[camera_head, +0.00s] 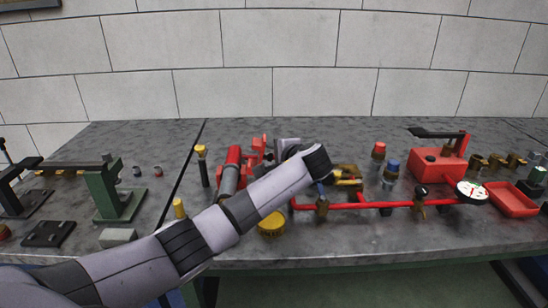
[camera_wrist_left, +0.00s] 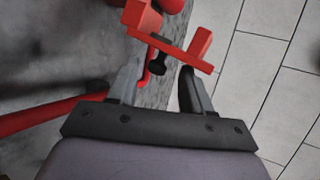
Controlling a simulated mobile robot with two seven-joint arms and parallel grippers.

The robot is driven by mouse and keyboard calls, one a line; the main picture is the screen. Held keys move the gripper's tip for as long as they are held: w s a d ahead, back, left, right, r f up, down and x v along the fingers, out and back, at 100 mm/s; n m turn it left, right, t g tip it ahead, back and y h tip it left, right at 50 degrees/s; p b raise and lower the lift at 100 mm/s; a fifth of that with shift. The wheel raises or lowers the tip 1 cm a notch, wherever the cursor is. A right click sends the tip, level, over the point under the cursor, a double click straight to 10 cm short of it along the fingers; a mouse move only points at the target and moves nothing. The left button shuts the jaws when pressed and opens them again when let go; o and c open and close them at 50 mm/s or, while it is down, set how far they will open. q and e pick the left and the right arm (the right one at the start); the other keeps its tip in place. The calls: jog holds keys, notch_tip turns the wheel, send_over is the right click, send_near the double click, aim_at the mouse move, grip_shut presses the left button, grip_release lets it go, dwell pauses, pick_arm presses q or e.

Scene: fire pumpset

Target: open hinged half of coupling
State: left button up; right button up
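The red coupling (camera_head: 258,146) stands at the middle of the bench, just behind my left forearm and partly hidden by it. In the left wrist view its red flat bar (camera_wrist_left: 170,48) with an upright tab (camera_wrist_left: 201,45) crosses just beyond my fingertips. A black bolt-like piece (camera_wrist_left: 159,58) sits under the bar. My left gripper (camera_wrist_left: 158,78) is open, its two fingers apart with the bar and bolt at the gap. I cannot tell whether the fingers touch it. In the head view the left hand (camera_head: 287,147) is mostly hidden behind the arm. My right gripper is not in view.
A red pipe (camera_head: 375,205) with brass valves and a gauge (camera_head: 472,192) lies to the right. A red box (camera_head: 440,164) stands behind it. A yellow cap (camera_head: 272,224) lies near the front edge. A green vice-like stand (camera_head: 112,190) is at left.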

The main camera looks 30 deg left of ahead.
pick_arm(q)
jog(key=shift+s+d, duration=0.1)
jog(key=v, duration=0.7)
dwell(0.7)
